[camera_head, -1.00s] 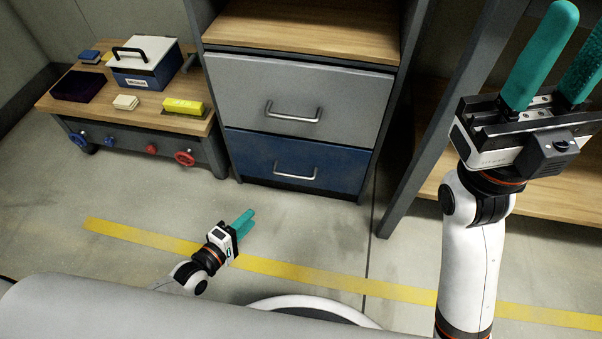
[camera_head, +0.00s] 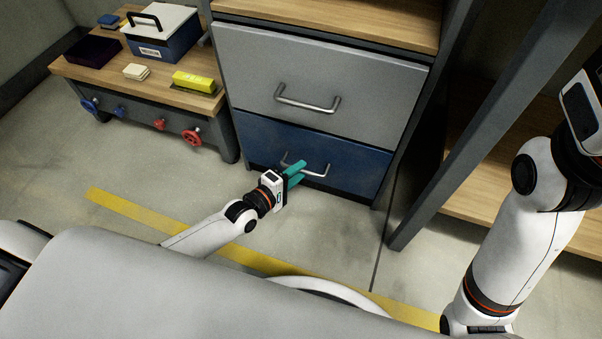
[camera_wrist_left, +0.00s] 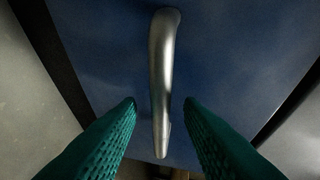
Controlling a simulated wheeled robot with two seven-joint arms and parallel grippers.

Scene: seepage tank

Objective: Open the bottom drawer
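The bottom drawer (camera_head: 350,165) has a blue front and is closed, below a grey drawer (camera_head: 335,80). Its silver bar handle (camera_head: 318,173) also shows in the left wrist view (camera_wrist_left: 162,75), running lengthwise through the middle. My left gripper (camera_head: 298,172) is at the handle, its teal fingers pointing at the drawer front. In the left wrist view the two fingers (camera_wrist_left: 160,135) stand apart, one on each side of the handle's near end, with gaps visible. My right arm is at the right edge in the head view; its fingers are out of frame.
A low wooden table (camera_head: 115,80) with a blue-and-white box (camera_head: 160,35), a yellow block (camera_head: 193,81) and red and blue valve wheels stands left of the cabinet. A grey shelf post (camera_head: 480,130) stands to the right. The floor before the drawers is clear.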

